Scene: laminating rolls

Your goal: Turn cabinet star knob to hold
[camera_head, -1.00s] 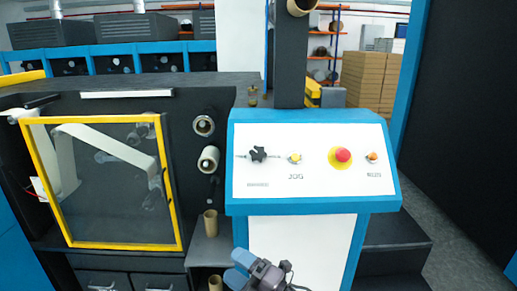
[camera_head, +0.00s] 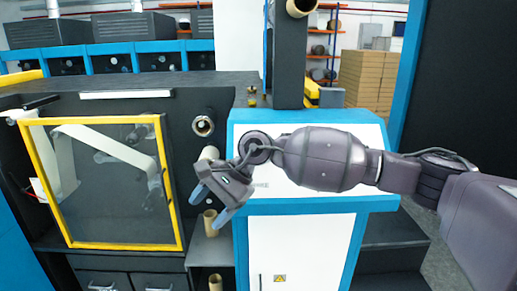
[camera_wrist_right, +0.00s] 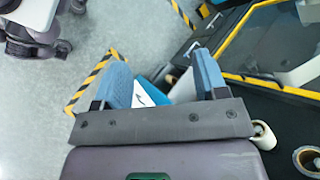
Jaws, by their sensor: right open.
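The control panel (camera_head: 285,188) with its white face and blue rim stands at the centre of the head view. My right arm crosses in front of it and hides the black star knob, the buttons and most of the labels. My right gripper (camera_head: 205,211) is open and empty, in front of the left edge of the panel and pointing down-left. Its two blue fingers also show spread apart in the right wrist view (camera_wrist_right: 163,76), with nothing held between them. The star knob is not visible in the wrist view. My left gripper is not in view.
A yellow-framed clear door (camera_head: 171,190) is on the dark machine to the left. Several cardboard roll cores stick out beside it, one (camera_head: 210,222) close to my right gripper. Stacked boxes (camera_head: 367,80) stand behind. Yellow-black floor tape (camera_wrist_right: 90,85) shows in the wrist view.

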